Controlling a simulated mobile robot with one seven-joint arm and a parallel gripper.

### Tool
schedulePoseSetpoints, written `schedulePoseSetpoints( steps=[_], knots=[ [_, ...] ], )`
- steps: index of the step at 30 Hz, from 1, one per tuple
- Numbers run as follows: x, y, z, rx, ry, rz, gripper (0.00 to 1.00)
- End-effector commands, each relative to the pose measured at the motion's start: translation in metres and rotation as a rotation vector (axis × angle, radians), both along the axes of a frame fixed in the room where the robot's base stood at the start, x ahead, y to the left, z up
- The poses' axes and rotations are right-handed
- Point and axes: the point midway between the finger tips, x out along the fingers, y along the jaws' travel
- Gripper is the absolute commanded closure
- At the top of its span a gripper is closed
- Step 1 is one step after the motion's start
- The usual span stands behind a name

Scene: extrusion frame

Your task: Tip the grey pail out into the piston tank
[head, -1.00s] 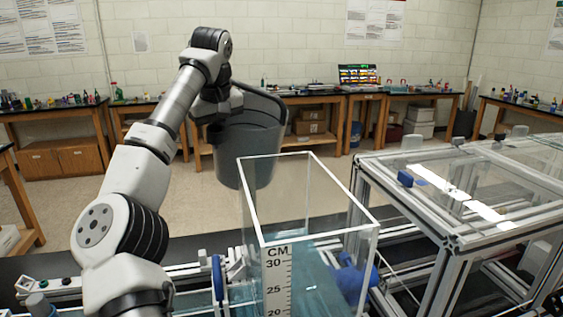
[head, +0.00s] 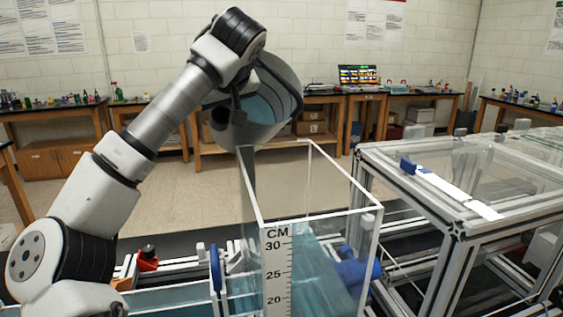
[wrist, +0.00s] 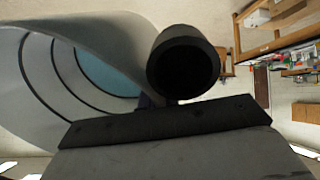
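The grey pail (head: 285,88) is tilted steeply, its mouth turned toward the head camera and blue water showing inside. Its lower rim is over the back left of the clear piston tank (head: 376,222). A narrow grey band below the rim shows through the tank wall; I cannot tell whether it is falling water. The tank has a CM scale (head: 277,272) and blue-green water low inside. My gripper (head: 222,98) is at the pail's left side. In the wrist view, the pail (wrist: 110,30) and a dark round grip (wrist: 183,65) sit against my gripper; its fingertips are mostly hidden.
A clear-topped extrusion frame (head: 455,228) stands close on the right of the tank. A blue cylinder (head: 357,271) lies behind the tank wall, and a red part (head: 147,260) sits on the rig at left. Wooden benches (head: 320,97) line the back wall, with open floor before them.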

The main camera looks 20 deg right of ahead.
Motion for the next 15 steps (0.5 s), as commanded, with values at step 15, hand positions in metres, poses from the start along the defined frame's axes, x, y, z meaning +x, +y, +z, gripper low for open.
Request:
schedulePoseSetpoints(
  steps=[15],
  knots=[
    [-0.006,-0.002,0.010,0.040,-0.195,0.006,1.00]
  ],
)
